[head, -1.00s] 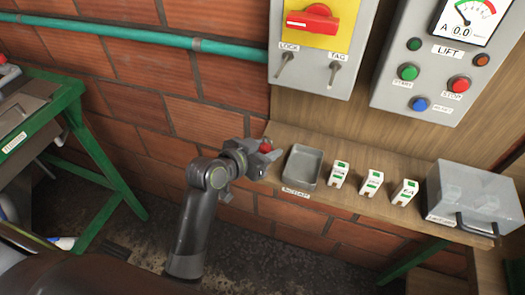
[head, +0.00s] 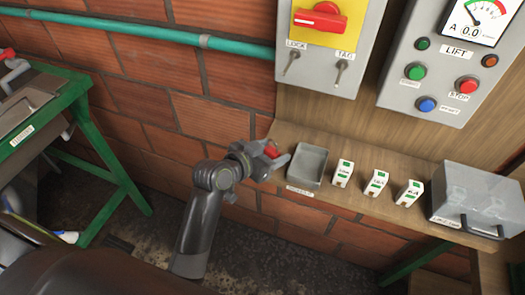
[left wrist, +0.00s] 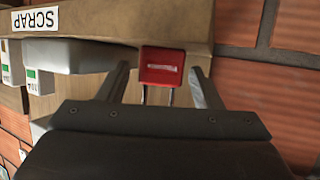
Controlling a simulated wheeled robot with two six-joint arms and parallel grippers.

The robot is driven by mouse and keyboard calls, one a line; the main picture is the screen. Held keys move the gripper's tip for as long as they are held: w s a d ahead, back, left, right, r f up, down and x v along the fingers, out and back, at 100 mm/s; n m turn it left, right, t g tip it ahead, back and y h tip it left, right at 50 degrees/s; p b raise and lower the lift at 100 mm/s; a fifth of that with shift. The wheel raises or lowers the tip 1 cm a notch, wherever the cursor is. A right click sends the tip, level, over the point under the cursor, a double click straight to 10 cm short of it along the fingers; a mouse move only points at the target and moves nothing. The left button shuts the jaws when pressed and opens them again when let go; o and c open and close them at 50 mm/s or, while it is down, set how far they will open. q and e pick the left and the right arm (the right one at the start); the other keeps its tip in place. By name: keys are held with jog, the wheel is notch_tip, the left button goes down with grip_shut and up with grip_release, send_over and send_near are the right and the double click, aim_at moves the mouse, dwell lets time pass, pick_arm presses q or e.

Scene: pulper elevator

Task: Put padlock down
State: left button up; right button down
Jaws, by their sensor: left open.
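The red padlock (head: 271,152) is at the left end of the wooden shelf, left of the grey tray, partly hidden by my gripper in the head view. In the left wrist view the padlock's red body (left wrist: 162,67) is against the shelf, with its metal shackle toward my gripper. My left gripper (head: 268,161) is open around it. In the left wrist view the fingers (left wrist: 160,88) stand on either side of the padlock with gaps. My right gripper is not in view.
The wooden shelf (head: 335,192) carries a grey tray (head: 308,166), several white-and-green labelled blocks (head: 376,183) and a grey lidded box (head: 474,195). A switch panel (head: 325,45) and LIFT panel (head: 440,70) hang above. A green-framed bench (head: 110,160) stands at the left.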

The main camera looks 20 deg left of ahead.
pick_arm(q)
jog(key=b+v, duration=0.1)
jog(key=v, duration=1.1)
jog(key=shift+r, duration=0.15)
jog(key=shift+a, duration=0.15)
jog(key=s+a+f+n+g+y, duration=0.3)
jog(key=s+a+f+g+y, duration=0.15)
jog(key=s+f, duration=0.45)
jog(key=s+a+f+n+g+y, duration=0.2)
jog(key=s+a+f+g+y, duration=0.15)
jog(key=s+a+f, duration=0.5)
notch_tip(320, 180, down, 24)
jog(key=s+d+g+h, duration=0.1)
jog(key=s+g, duration=0.1)
jog(key=s+d+f+g, duration=0.1)
jog(key=s+f, duration=1.3)
jog(key=f, duration=0.1)
jog(key=shift+s+d, duration=0.2)
jog(key=shift+s, duration=0.1)
